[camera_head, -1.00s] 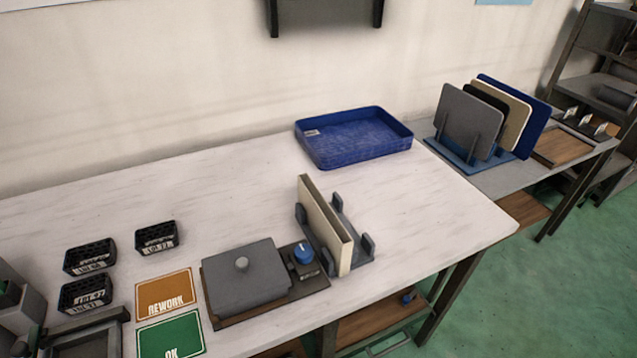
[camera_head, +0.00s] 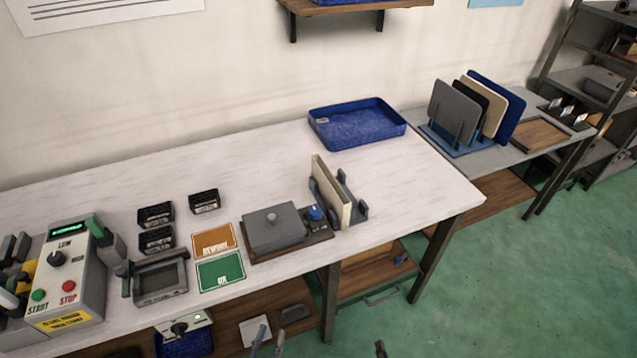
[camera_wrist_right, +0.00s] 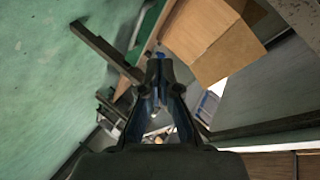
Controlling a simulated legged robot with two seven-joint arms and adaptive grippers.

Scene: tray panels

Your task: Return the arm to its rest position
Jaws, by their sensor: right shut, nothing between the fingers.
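My left gripper (camera_head: 270,341) shows at the bottom edge of the head view, low in front of the table. Its two thin fingertips stand apart with nothing seen between them. My right gripper (camera_head: 380,349) is further right at the bottom edge, where only its tip shows over the green floor. In the right wrist view my right gripper (camera_wrist_right: 158,88) has its dark fingers drawn together, with nothing held. Both arms are otherwise outside the head view.
The white table (camera_head: 110,186) carries a blue tray (camera_head: 340,140), a holder with a beige panel (camera_head: 328,188), a grey lidded fixture (camera_head: 270,232) and a control box (camera_head: 75,285). A panel rack (camera_head: 455,145) stands on the side table. The green floor (camera_head: 500,270) at right is clear.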

